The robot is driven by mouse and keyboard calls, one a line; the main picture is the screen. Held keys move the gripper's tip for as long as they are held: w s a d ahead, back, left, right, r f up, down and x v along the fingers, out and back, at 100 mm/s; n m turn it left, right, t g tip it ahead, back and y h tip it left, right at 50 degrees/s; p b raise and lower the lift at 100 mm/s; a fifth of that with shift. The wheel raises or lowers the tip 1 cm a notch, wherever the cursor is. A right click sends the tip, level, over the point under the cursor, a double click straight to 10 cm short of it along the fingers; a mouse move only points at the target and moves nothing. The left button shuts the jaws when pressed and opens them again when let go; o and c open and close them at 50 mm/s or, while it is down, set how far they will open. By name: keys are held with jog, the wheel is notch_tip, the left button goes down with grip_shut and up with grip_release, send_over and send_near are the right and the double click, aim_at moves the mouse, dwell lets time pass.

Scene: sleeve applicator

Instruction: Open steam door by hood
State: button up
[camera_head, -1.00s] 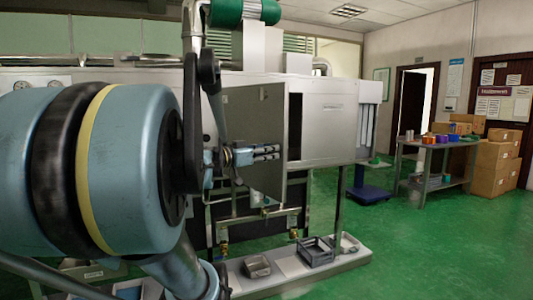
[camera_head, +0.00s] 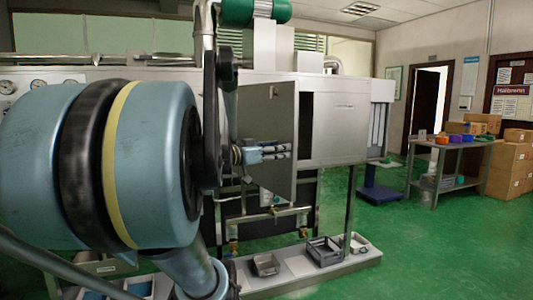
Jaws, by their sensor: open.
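The steam door (camera_head: 266,112) is a grey metal panel on the front of the sleeve applicator (camera_head: 350,128). It stands swung out at an angle, with a dark opening showing beside it on the right. My gripper (camera_head: 286,151) is open in front of the door's lower middle, its fingers pointing right. I cannot tell whether the fingers touch the door. The silver hood box lies to the right of the dark opening. My large blue arm joint hides the left part of the machine.
Grey bins (camera_head: 324,251) sit on a low pale platform (camera_head: 292,268) below the machine. Pipes with brass valves run under the door. A work table (camera_head: 447,160) and cardboard boxes (camera_head: 508,168) stand at the right. Green floor at the lower right is clear.

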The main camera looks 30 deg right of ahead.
jog(key=a, duration=1.2)
dwell(0.7)
jog(key=shift+s, duration=0.1)
dwell(0.3)
